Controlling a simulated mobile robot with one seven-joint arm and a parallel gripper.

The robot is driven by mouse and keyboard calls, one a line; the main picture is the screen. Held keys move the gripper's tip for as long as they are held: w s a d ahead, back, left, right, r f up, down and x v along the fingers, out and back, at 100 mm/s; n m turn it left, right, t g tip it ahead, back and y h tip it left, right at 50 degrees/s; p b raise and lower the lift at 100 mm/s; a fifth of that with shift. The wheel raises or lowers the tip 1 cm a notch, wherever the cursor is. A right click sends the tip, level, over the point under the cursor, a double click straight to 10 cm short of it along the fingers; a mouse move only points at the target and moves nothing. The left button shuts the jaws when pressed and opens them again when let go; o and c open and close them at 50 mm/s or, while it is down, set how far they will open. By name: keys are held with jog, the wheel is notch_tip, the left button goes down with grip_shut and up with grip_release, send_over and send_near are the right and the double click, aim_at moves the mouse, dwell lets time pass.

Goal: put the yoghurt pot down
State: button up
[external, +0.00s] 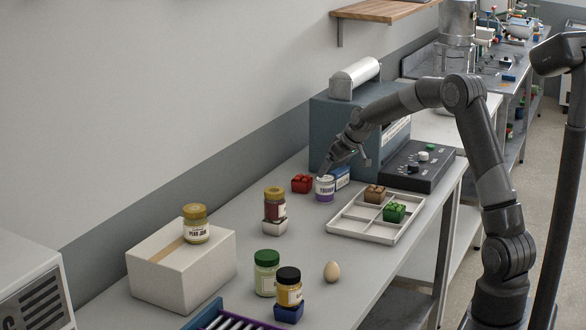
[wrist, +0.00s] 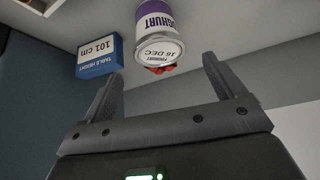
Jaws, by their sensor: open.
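The yoghurt pot (external: 325,188) is white and purple and stands upright on the table (external: 228,262), by the front of the blue-grey machine. In the wrist view the yoghurt pot (wrist: 158,35) appears upside down, with its dated lid facing me. My gripper (external: 328,168) is just above and beside the pot in the external view. In the wrist view my gripper (wrist: 160,80) has its two fingers spread wide, with the pot beyond the tips and nothing between them.
A red brick (external: 302,184) sits left of the pot, and a blue table-height block (external: 342,177) sits right behind it. A white divided tray (external: 350,231) holds a brown and a green brick. A small jar on a white block (external: 275,227) stands nearer. Bare table lies between.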

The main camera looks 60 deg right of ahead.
jog(key=s+a+r+n, duration=0.1)
jog(key=s+a+r, duration=0.6)
jog(key=s+a, duration=0.3)
jog(key=s+a+r+n, duration=0.1)
jog(key=s+a+r, duration=0.65)
jog(key=a, duration=0.55)
jog(key=s+a+f, duration=0.1)
jog(key=s+a, duration=0.2)
jog(key=s, duration=0.4)
jog(key=s+a+f+y, duration=0.1)
jog(key=s+a, duration=0.2)
jog(key=s, duration=0.4)
jog(key=s+a+f, duration=0.1)
jog(key=s+a, duration=0.2)
jog(key=s, duration=0.4)
jog(key=shift+s+a+f+n+g, duration=0.2)
jog(key=shift+f+n+g, duration=0.1)
jog(key=shift+g, duration=0.1)
